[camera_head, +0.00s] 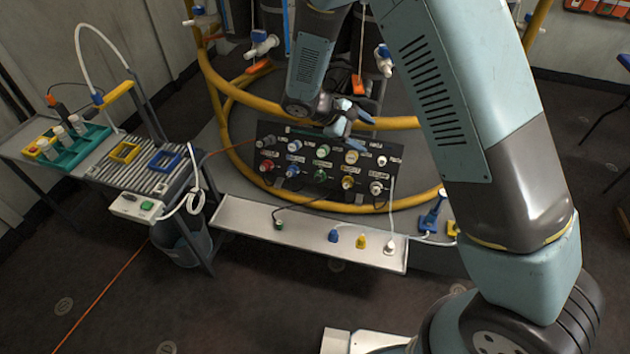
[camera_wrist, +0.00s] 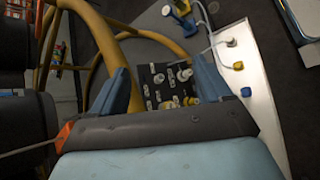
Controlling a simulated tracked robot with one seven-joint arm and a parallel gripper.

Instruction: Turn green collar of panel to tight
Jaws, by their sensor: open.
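The dark panel (camera_head: 263,183) stands tilted at the back of the white shelf, with rows of coloured round connectors and small labels. The green collar (camera_head: 321,177) sits in its lower row, near the middle. My gripper (camera_head: 349,121) is over the panel's upper edge, apart from the green collar, with nothing visible between its fingers. In the wrist view, the open fingers (camera_wrist: 164,80) frame part of the panel (camera_wrist: 158,71) with white and yellow connectors. The green collar cannot be made out there.
Yellow pipes (camera_head: 226,150) curve around the panel. The white shelf (camera_head: 300,243) in front holds blue, yellow and white plugs; a cable runs from the panel to the white one. A cart (camera_head: 75,165) with a green rack stands left. Dark floor in front is mostly clear.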

